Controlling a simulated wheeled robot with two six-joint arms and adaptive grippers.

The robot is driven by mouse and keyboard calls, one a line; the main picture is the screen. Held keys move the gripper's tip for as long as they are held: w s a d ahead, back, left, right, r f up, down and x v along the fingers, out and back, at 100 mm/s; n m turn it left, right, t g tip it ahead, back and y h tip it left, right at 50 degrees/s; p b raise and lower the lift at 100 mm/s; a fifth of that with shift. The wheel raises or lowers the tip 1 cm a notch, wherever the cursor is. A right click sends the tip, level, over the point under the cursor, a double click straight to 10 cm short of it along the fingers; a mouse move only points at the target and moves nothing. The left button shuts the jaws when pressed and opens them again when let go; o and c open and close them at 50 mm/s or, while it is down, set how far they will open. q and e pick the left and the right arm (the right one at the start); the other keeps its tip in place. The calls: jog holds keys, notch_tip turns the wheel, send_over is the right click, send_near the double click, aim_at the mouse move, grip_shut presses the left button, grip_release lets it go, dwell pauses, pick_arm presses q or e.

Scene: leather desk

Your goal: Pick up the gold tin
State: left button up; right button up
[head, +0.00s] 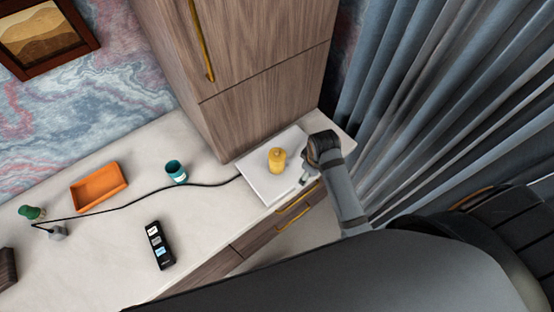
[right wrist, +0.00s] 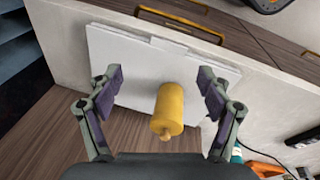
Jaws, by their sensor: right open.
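The gold tin (head: 277,159) stands upright on a white flat slab (head: 254,187) on the light counter, beside the wooden cabinet. It is a small cylinder with a knob on top. My right gripper (head: 308,174) is just to the right of the tin in the head view. In the right wrist view the open right gripper (right wrist: 158,88) has its two fingers apart, with the gold tin (right wrist: 169,108) between and below them, nearer the right finger. I see no contact with the tin. My left gripper is not in view.
A teal cup (head: 176,172), an orange tray (head: 98,188), a black device (head: 159,245) and a green-topped item (head: 32,212) lie left along the counter. A black cable runs to the slab. The tall cabinet (head: 240,75) stands close behind the tin.

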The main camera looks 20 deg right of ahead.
aim_at(276, 152)
jog(key=w+a+r+n, duration=0.1)
jog(key=w+a+n, duration=0.1)
jog(key=w+n, duration=0.1)
jog(key=w+a+r+n+g, duration=0.1)
jog(key=w+a+n, duration=0.2)
jog(key=w+n, duration=0.1)
jog(key=w+a+r+n+g, duration=0.1)
jog(key=w+a+n, duration=0.2)
jog(key=w, duration=0.2)
jog(key=shift+a+n+y, duration=0.2)
jog(key=shift+n+y, duration=0.2)
jog(key=f+p, duration=0.1)
jog(key=f, duration=0.4)
jog(key=shift+s+f, duration=0.2)
jog(key=f, duration=0.2)
jog(key=s+f+p, duration=0.1)
jog(key=f, duration=0.1)
jog(key=shift+f, duration=0.4)
jog(key=shift+w+f, duration=0.1)
jog(key=shift+f, duration=0.1)
jog(key=c, duration=1.2)
